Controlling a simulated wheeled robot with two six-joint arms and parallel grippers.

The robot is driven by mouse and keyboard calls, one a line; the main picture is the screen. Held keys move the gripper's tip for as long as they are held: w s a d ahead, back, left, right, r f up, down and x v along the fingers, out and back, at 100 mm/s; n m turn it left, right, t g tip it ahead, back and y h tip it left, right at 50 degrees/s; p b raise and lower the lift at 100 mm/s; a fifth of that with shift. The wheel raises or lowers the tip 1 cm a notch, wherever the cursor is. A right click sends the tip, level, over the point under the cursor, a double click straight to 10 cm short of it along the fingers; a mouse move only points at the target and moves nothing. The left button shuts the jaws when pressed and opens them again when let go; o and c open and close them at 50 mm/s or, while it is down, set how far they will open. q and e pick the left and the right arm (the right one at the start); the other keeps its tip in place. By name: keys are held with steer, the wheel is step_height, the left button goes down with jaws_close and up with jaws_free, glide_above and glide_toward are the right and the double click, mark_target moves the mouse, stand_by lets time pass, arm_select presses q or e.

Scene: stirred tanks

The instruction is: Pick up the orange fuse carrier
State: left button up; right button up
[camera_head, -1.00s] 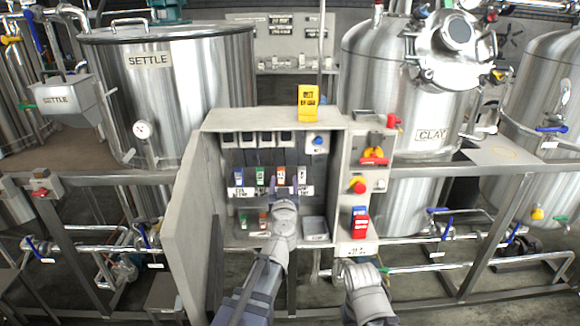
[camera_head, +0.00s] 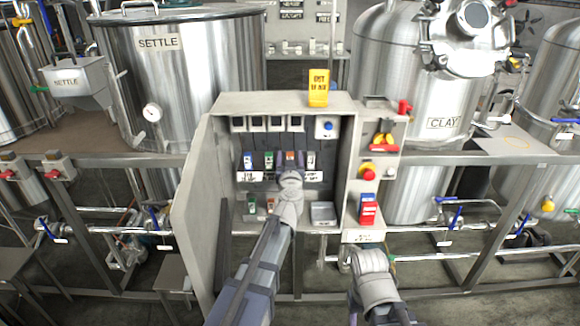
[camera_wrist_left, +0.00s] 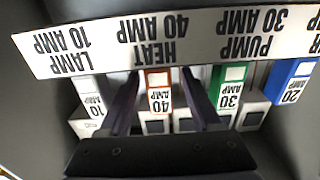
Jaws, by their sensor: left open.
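The orange fuse carrier (camera_head: 290,156), marked 40 AMP, sits in the row inside the open grey cabinet. In the left wrist view the orange carrier (camera_wrist_left: 158,94) appears upside down under the HEAT label. My left gripper (camera_head: 290,168) is open in front of it and hides its lower part in the head view. In the wrist view the left gripper's fingers (camera_wrist_left: 162,104) stand on either side of the orange carrier, with visible gaps, and nothing is held. My right arm shows at the bottom of the head view, but its gripper cannot be made out.
A green carrier (camera_wrist_left: 231,82) and a white carrier (camera_wrist_left: 91,98) flank the orange one closely; a blue carrier (camera_wrist_left: 292,80) is beyond the green. The cabinet's open door (camera_head: 198,215) stands left of my arm. A small tray (camera_head: 322,212) sits at the cabinet's lower right.

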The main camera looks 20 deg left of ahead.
arm_select(q)
steer(key=shift+x, duration=0.95)
steer(key=shift+s, duration=0.1)
jaws_close()
